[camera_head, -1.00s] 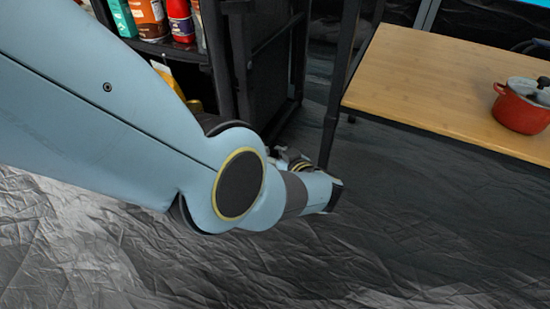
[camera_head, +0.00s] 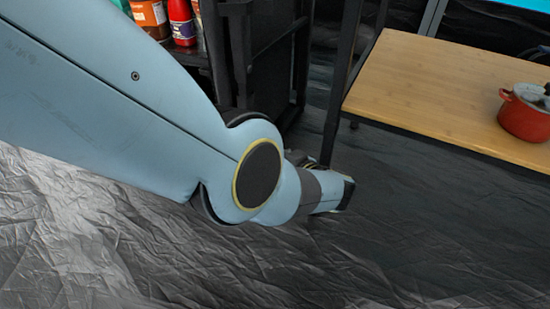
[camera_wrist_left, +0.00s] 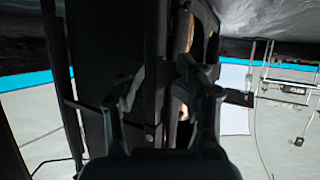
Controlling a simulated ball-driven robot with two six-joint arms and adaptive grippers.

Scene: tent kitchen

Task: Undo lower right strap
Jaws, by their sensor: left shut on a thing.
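The black cabinet with a fabric door (camera_head: 268,65) stands at the top centre of the head view. In the left wrist view its dark panel (camera_wrist_left: 88,65) fills the middle and left. My left gripper (camera_wrist_left: 160,85) is at the cabinet edge, its two fingers on either side of the dark edge. It is shut on a dark strap, whose end (camera_wrist_left: 240,98) sticks out to the right of the right finger. The exact grip is too dark to make out. My left arm hides this gripper in the head view. My right gripper is in neither view.
A wooden table (camera_head: 440,95) with a red pot (camera_head: 524,114) stands to the right. Its black leg (camera_head: 332,130) is close to my left wrist. Bottles and cans (camera_head: 165,18) sit on the cabinet shelf. The crumpled dark floor (camera_head: 420,240) is clear.

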